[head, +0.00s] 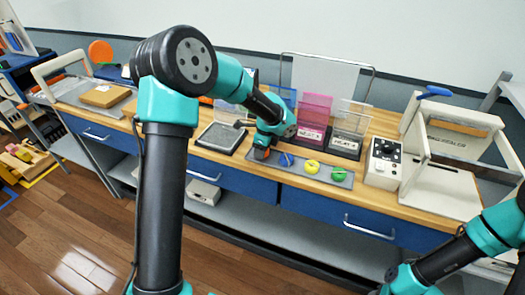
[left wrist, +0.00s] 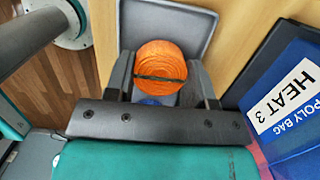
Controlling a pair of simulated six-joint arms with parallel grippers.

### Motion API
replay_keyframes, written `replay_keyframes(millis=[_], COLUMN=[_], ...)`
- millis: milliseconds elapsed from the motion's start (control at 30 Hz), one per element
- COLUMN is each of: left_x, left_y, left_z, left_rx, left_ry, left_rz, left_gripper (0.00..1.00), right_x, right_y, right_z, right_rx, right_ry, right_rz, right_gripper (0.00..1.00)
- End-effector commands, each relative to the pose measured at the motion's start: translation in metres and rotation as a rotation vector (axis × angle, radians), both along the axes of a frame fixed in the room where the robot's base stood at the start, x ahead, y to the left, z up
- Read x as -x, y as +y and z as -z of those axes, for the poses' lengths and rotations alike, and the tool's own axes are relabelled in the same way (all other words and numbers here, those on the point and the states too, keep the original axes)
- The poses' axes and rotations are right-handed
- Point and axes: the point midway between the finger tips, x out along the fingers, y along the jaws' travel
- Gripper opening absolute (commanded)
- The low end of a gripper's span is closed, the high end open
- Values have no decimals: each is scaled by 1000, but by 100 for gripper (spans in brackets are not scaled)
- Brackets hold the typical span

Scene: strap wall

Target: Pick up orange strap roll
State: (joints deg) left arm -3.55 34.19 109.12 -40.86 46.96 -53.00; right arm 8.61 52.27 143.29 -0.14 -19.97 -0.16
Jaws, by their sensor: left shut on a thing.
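The orange strap roll (left wrist: 160,68), a round coil with a dark band across it, sits between the two fingers of my left gripper (left wrist: 161,85) in the left wrist view. The fingers are shut on its sides. In the head view my left gripper (head: 262,153) is low at the left end of a long grey tray (head: 324,178), and the roll is mostly hidden there. I cannot tell whether the roll still touches the tray. My right arm shows at the lower right, but its gripper is not in view.
Blue (head: 286,159), yellow (head: 311,167) and green (head: 338,174) rolls lie in the tray to the right. Bag holders, one pink (head: 314,112), stand behind it. A control box (head: 383,163) and a white machine (head: 440,180) are farther right.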

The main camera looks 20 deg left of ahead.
Motion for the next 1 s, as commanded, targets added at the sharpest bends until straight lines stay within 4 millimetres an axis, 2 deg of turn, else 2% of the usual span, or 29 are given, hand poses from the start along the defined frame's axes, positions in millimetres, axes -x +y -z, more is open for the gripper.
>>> replay_keyframes(millis=[267,467,567,800,1000], left_x=[0,25,42,95,129], left_y=[0,-12,-20,-46,-62], left_z=[-29,-31,-32,-38,-41], left_rx=[1,0,0,0,0], left_ry=[-2,-1,1,0,0], left_rz=[-1,3,3,4,3], left_gripper=[27,27,27,27,27], right_x=[0,0,0,0,0], right_y=[0,0,0,0,0], right_z=[0,0,0,0,0], right_rx=[0,0,0,0,0], right_ry=[0,0,0,0,0], right_rz=[0,0,0,0,0], right_gripper=[43,43,43,43,43])
